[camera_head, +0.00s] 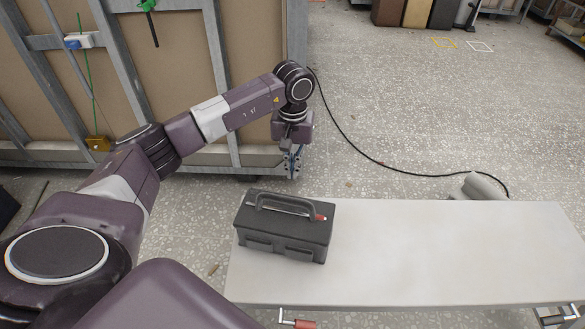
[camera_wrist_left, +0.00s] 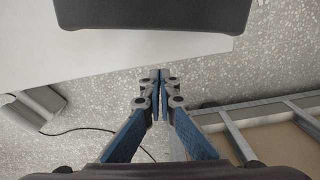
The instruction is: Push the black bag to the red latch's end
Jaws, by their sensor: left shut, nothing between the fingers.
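The black bag (camera_head: 285,240), a dark box shape with a top handle, sits upright at the left end of the pale table (camera_head: 430,250). A small red piece shows at its handle's right end. A clamp with a red grip (camera_head: 298,323), possibly the red latch, is at the table's front edge, left part. My left gripper (camera_head: 292,172) is shut and empty, beyond the table's far edge and apart from the bag. In the left wrist view the shut blue fingers (camera_wrist_left: 159,76) are below the bag (camera_wrist_left: 150,14). My right gripper is not in view.
The table is bare to the right of the bag. Another clamp (camera_head: 560,317) is at its front right. A grey object (camera_head: 478,187) with a black cable is at the far edge. A framed panel wall (camera_head: 150,85) stands behind my left arm.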

